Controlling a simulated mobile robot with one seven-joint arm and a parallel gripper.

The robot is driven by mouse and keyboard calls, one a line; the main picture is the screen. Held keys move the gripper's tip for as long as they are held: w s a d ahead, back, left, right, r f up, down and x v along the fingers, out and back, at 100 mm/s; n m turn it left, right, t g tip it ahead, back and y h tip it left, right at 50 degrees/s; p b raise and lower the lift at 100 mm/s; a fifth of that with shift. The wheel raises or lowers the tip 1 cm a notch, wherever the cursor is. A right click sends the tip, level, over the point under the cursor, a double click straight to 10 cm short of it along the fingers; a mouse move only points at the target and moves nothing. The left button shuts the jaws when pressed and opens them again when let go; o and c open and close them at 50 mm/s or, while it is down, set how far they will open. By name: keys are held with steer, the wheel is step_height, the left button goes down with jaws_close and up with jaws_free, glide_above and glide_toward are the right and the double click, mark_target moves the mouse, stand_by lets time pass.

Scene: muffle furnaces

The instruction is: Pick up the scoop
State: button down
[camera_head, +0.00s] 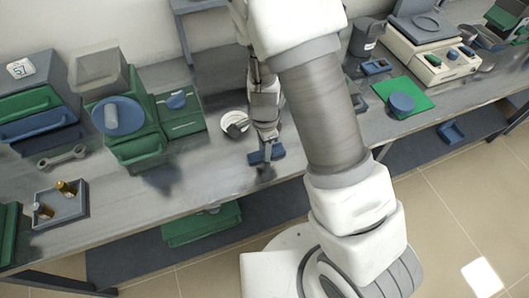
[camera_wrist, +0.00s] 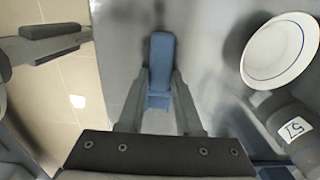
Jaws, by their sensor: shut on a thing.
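The scoop (camera_wrist: 160,58) is a small blue piece with a long flat form, seen between the two fingers in the wrist view. My gripper (camera_wrist: 159,98) is shut on it, with one finger on each side. In the head view the blue scoop (camera_head: 277,152) shows at the tip of my gripper (camera_head: 265,160), near the front edge of the grey bench (camera_head: 215,165). My fingers partly hide it there. I cannot tell whether it touches the bench.
A white dish (camera_wrist: 280,50) lies right of the scoop in the wrist view, with a dark labelled object (camera_wrist: 290,128) below it. Left in the head view stand a green furnace (camera_head: 135,135) and a tray with small bottles (camera_head: 75,208). A green mat (camera_head: 415,88) lies right.

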stand_by(0.3)
step_height(320, 180, up, 4)
steer(key=shift+a+r+p, duration=0.1)
steer(key=shift+p, duration=0.5)
steer(key=s+d+r, duration=0.3)
steer(key=d+r, duration=0.3)
steer(key=d, duration=0.5)
steer(key=shift+s+d+r+p, duration=0.15)
steer(key=shift+s+r+p, duration=0.15)
steer(key=shift+r, duration=0.1)
steer(key=shift+w, duration=0.1)
